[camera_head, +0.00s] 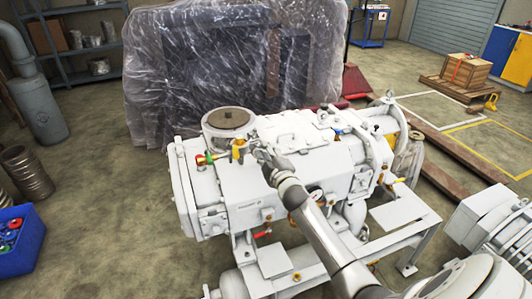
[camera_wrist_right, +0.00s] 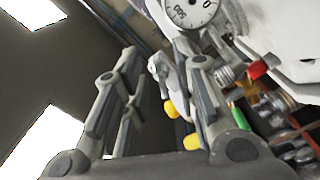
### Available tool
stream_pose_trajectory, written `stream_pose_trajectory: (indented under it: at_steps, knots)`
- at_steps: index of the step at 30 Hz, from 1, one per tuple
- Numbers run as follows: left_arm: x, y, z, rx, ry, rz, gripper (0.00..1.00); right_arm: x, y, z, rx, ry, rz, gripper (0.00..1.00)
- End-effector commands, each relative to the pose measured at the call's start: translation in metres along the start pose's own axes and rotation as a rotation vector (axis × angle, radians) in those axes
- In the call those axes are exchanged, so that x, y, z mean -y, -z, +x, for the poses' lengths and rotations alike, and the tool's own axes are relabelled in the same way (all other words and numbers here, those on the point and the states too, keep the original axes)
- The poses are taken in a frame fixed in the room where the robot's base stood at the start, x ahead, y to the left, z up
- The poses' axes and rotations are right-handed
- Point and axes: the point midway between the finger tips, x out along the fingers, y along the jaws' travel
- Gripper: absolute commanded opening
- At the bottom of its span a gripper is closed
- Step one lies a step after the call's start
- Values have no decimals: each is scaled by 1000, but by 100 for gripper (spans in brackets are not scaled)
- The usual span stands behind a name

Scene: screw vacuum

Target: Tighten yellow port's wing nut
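The yellow port (camera_head: 238,150) stands on top of the white vacuum machine (camera_head: 245,190), just in front of the round flange. Its wing nut is too small to make out. My right gripper (camera_head: 259,151) is just right of the yellow port; I cannot tell whether they touch. In the right wrist view, its two fingers (camera_wrist_right: 157,55) stand apart with no clear grip on anything. Yellow parts (camera_wrist_right: 170,108) and a green part (camera_wrist_right: 239,117) show beyond and beside the right-hand finger. My left gripper is not in view.
A red-and-green handle (camera_head: 207,159) lies left of the yellow port. The round flange (camera_head: 229,122) rises behind it. A gauge (camera_wrist_right: 190,12) shows at the top of the wrist view. A plastic-wrapped load (camera_head: 200,60) stands behind the machine. A blue bin (camera_head: 20,252) is at left.

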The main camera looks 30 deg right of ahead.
Motion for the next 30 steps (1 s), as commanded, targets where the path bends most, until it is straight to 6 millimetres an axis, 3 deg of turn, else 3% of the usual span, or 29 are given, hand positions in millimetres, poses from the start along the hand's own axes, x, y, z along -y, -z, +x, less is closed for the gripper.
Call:
stream_pose_trajectory:
  at_steps: [8,21,30]
  knots:
    - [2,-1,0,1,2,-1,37,0,0,-14,-1,0,-1,27]
    - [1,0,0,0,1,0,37,1,-1,-95,1,2,0,27]
    - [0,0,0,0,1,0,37,0,-1,-120,1,0,0,27]
